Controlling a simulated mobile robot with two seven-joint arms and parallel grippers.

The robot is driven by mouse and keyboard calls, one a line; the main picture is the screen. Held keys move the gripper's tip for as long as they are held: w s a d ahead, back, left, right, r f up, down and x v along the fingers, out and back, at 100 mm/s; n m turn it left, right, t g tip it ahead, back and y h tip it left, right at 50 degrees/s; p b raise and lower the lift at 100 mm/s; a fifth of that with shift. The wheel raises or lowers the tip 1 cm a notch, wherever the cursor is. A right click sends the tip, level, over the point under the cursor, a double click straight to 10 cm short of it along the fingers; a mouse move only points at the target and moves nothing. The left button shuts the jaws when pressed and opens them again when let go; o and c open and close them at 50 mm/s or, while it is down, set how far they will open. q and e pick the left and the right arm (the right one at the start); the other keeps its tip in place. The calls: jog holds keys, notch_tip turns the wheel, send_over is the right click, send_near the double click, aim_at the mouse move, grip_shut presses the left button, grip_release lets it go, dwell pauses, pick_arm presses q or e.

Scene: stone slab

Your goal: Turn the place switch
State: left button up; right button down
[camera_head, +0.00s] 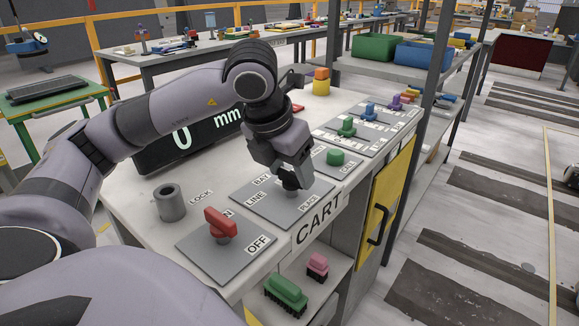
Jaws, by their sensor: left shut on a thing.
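My right gripper is not in view.
A red switch (220,222) stands on the ON/OFF plate to the left, near a grey cylinder (170,203) by the LOCK label. A green knob (335,157) stands right of the gripper. A display (185,138) reading 0 mm stands behind my arm.

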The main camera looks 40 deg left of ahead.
pick_arm(q)
jog(key=shift+a+f+m+h+b, duration=0.1)
jog(key=shift+m+h+b, duration=0.4)
jog(key=shift+m, duration=0.5)
jog(key=shift+m+b, duration=0.3)
jog(key=shift+m, duration=0.5)
jog(key=shift+a+m+h, duration=0.1)
jog(key=shift+m+h, duration=0.5)
jog(key=shift+m, duration=0.6)
jog(key=shift+w+m+g+h, duration=0.1)
jog(key=shift+m+g+h, duration=0.35)
jog(key=shift+m, duration=0.95)
jog(key=o, duration=1.1)
jog(key=shift+c, duration=0.2)
